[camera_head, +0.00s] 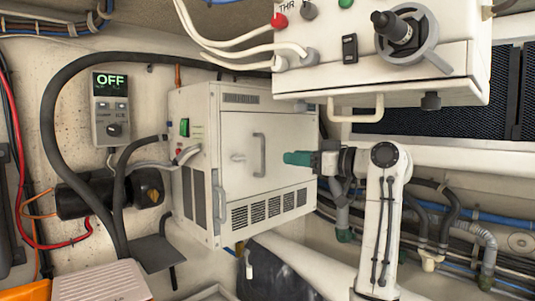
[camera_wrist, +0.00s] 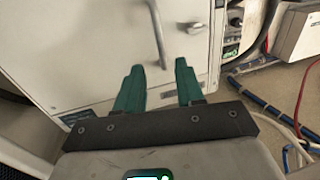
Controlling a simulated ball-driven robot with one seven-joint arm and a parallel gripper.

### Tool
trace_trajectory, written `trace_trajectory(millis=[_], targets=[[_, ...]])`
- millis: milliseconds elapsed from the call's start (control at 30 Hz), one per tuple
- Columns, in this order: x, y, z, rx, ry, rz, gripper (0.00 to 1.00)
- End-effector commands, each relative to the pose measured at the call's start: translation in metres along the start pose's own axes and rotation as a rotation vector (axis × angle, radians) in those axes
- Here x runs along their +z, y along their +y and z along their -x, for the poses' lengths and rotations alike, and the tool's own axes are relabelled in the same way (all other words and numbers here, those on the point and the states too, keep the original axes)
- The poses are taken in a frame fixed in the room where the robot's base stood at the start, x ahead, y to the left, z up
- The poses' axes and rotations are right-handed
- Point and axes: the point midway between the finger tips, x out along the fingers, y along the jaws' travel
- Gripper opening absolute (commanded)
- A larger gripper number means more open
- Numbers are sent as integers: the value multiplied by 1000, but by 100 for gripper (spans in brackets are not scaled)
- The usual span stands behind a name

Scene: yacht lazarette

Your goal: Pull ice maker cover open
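The ice maker (camera_head: 195,150) is a white box on the wall in the head view. Its front cover (camera_head: 285,130) looks shut and flush. A grey vertical bar handle (camera_head: 259,155) and a small latch (camera_head: 238,157) are on the cover. In the wrist view, the handle (camera_wrist: 157,35) runs down toward the gap between my fingers, with the latch (camera_wrist: 192,28) to its right. My gripper (camera_head: 286,158) has green fingers and is to the right of the handle in the head view. In the wrist view, my gripper (camera_wrist: 158,66) is open and empty, with the handle's end just beyond its fingertips.
A white control box (camera_head: 385,60) with a joystick hangs above right. Left are a wall controller (camera_head: 111,108) reading OFF, a black cylinder (camera_head: 110,193) and thick hoses. Pipes (camera_head: 450,225) run along the lower right. The space before the cover looks clear.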

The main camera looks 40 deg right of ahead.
Motion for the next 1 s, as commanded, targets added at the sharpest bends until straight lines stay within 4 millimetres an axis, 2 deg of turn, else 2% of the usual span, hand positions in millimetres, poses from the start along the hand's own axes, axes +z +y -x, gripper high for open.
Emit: trace_trajectory(millis=[300, 500, 667, 933, 1000], targets=[[-2, -1, -59, -2, -3, -1, 38], [-1, -1, -83, 0, -3, -1, 38], [1, -1, -91, 0, -3, 0, 38], [1, 0, -91, 1, -2, 0, 38], [1, 0, -91, 1, -2, 0, 31]])
